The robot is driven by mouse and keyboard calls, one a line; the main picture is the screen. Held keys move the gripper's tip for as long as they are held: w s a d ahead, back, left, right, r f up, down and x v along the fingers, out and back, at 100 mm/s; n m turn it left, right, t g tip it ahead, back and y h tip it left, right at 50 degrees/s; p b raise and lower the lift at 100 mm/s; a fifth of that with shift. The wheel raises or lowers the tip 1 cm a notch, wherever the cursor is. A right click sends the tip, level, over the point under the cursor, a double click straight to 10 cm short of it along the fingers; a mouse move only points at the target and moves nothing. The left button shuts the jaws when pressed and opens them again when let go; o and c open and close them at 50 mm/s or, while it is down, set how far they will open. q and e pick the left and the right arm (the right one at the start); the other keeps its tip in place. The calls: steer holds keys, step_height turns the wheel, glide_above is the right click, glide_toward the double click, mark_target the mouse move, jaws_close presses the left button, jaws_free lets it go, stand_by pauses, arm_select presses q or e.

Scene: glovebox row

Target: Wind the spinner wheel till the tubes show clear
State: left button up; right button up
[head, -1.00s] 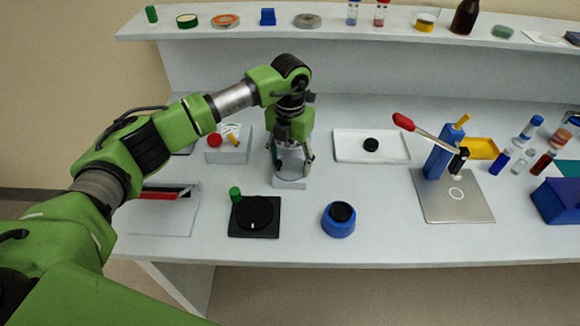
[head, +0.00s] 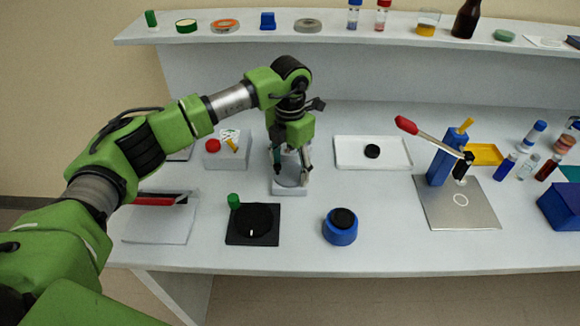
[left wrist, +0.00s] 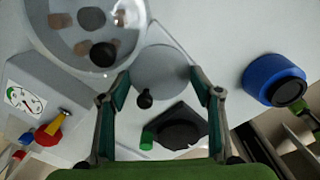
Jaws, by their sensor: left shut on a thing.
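My left gripper (head: 291,180) points down over the spinner's pale base (head: 289,190), left of the table's middle. In the left wrist view its two fingers (left wrist: 160,74) close on opposite sides of the grey round spinner wheel (left wrist: 165,68). A small black knob (left wrist: 144,98) stands on the wheel between the fingers. A clear round bowl (left wrist: 70,55) at the upper left of that view holds several brown and dark round spots, which look like tubes seen end-on; I cannot tell whether they are clear. My gripper hides much of the spinner in the head view.
A grey box (head: 226,156) with dial, red knob and yellow lever stands left of the spinner. A black turntable unit (head: 253,225) and a blue round pot (head: 340,228) stand in front. A white tray (head: 350,150) lies right. Free table lies between tray and pot.

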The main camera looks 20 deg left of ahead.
mark_target(290, 173)
arm_select(q)
steer(key=o, duration=0.8)
steer(key=shift+r, duration=0.1)
steer(key=shift+o, duration=0.2)
step_height(290, 173, up, 12)
